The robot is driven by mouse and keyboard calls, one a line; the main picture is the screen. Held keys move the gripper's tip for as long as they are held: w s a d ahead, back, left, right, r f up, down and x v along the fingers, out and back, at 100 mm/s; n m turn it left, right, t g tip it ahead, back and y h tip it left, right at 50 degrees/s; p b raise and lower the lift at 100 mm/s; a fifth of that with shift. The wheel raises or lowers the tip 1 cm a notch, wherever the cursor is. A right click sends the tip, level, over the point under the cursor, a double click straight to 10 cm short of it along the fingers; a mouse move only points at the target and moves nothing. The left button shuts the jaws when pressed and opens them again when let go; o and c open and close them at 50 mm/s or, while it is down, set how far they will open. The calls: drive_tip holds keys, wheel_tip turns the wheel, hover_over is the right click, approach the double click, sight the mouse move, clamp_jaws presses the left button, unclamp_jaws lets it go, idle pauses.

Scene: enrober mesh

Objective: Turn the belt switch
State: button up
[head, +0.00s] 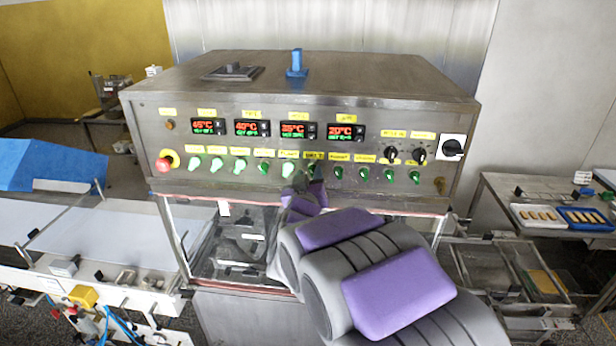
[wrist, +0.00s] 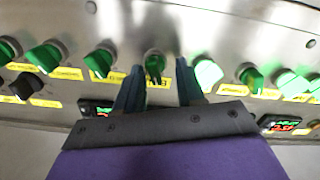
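The control panel (head: 225,130) carries a row of green rotary switches under yellow labels. The switch in front of my gripper (head: 303,174) sits just right of the lit bright-green ones, under a yellow label (head: 314,155) that seems to read "BELT". In the wrist view, which shows the panel upside down, this dark green switch (wrist: 154,66) lies between the two fingertips of my gripper (wrist: 157,75). The fingers are apart, one on each side of it, with visible gaps. Its handle looks roughly vertical.
Neighbouring switches, one unlit (wrist: 101,61) and one lit (wrist: 208,73), sit close outside the fingers. A red emergency stop (head: 164,163) is at the panel's left and a black rotary switch (head: 452,147) at its right. A glass-fronted opening (head: 235,240) lies below.

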drive_tip(key=shift+d+r, duration=0.1)
drive_tip(key=shift+d, duration=0.25)
drive_tip(key=shift+c, duration=1.1)
drive_tip(key=shift+a, duration=0.1)
clamp_jaws()
drive_tip(key=shift+m+b, duration=0.35)
drive_tip(key=shift+m, duration=0.05)
drive_tip(key=m+b, duration=0.2)
drive_tip(key=m, duration=0.1)
drive_tip(key=shift+m+b, duration=0.35)
drive_tip(key=shift+m, duration=0.05)
drive_tip(key=m+b, duration=0.2)
drive_tip(key=m, duration=0.2)
drive_tip(key=shift+m+b, duration=0.4)
